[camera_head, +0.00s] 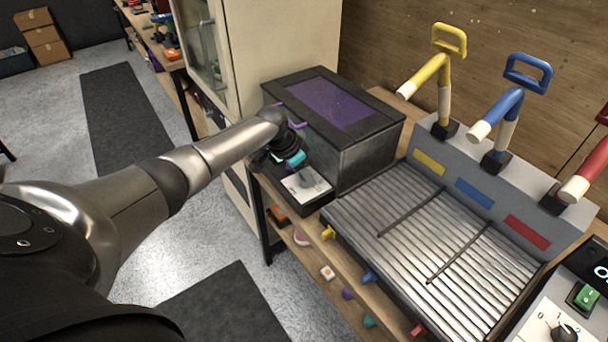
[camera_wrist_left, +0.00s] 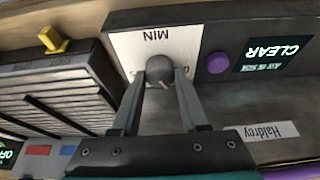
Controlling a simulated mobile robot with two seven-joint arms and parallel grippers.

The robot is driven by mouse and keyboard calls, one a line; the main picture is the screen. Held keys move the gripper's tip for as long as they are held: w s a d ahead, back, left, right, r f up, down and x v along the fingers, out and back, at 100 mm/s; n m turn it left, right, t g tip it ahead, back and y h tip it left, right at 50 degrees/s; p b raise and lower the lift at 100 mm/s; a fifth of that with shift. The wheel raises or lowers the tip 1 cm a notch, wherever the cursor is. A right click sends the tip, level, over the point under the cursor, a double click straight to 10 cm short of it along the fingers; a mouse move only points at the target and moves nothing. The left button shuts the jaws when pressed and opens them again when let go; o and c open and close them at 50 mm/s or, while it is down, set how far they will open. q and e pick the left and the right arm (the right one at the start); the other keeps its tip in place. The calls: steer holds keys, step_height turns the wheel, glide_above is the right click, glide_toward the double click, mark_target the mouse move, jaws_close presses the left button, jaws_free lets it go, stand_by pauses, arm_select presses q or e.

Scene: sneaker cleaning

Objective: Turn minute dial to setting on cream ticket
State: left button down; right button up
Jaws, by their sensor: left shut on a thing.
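The minute dial is a dark grey round knob (camera_wrist_left: 159,69) on a white plate marked MIN (camera_wrist_left: 125,45), upside down in the left wrist view. In the head view the white plate (camera_head: 316,190) sits on the low black front of the purple-lidded box. My left gripper (camera_wrist_left: 160,80) has its two fingers on either side of the knob, shut on it. In the head view my left gripper (camera_head: 298,168) covers part of the plate. The dial's pointer and most marks are hidden or too small to read. I cannot make out a cream ticket for certain. My right gripper is not in view.
A purple button (camera_wrist_left: 218,62) and a dark CLEAR display (camera_wrist_left: 272,53) lie beside the plate. A pale label reading Haldroy (camera_wrist_left: 258,132) is near them. The purple-lidded box (camera_head: 368,160) stands close behind my gripper. A ribbed tray (camera_head: 405,262) with coloured-handled levers is to the right.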

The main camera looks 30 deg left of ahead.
arm_select(q)
steer(key=shift+c, duration=2.1)
jaws_free()
steer(key=shift+s+a+r, duration=0.1)
steer(key=shift+s+r, duration=0.1)
steer(key=shift+r, duration=0.4)
steer(key=p+v, duration=0.2)
steer(key=v, duration=1.2)
steer(key=shift+p, duration=0.35)
